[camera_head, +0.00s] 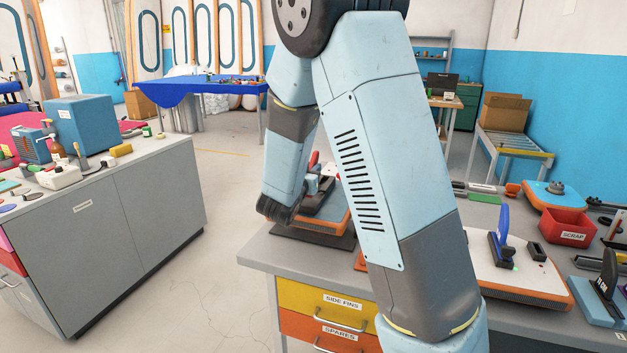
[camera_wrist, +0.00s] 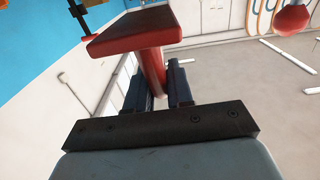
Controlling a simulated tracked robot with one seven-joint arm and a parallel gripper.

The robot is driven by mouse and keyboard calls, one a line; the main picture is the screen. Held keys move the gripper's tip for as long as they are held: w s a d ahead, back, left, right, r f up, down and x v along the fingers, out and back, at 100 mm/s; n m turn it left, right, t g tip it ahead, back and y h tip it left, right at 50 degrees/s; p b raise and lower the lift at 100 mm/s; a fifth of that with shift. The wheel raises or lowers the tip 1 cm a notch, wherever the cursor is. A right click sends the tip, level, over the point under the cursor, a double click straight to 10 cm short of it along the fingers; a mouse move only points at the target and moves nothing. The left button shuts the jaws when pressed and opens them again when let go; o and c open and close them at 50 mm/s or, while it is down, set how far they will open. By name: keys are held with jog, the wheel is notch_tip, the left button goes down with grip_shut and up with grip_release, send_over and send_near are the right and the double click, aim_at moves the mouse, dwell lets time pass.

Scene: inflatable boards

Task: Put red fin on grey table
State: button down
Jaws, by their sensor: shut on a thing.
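The red fin (camera_wrist: 152,62) is in the wrist view, with a flat, wide red end facing the camera and a narrower red part behind it. My gripper (camera_wrist: 158,85) is shut on this narrower part, with a dark finger on each side. In the head view my arm hides most of the gripper area; a small red piece (camera_head: 314,160) shows behind it, and I cannot tell if it is the fin. A grey-topped bench (camera_head: 262,248) with yellow and orange drawers stands under my arm. A grey cabinet table (camera_head: 172,150) stands at the left.
A white board with a blue fin (camera_head: 500,245) lies on the right bench, near a red scrap bin (camera_head: 567,228). Bottles and a blue box (camera_head: 85,122) crowd the left table. A blue-covered table (camera_head: 215,88) stands behind. Open floor (camera_head: 225,190) lies between benches.

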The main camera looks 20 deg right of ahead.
jog(key=shift+w+f, duration=0.2)
jog(key=shift+f, duration=1.4)
jog(key=shift+d+f, duration=0.1)
jog(key=shift+f, duration=0.05)
jog(key=c, duration=1)
grip_release()
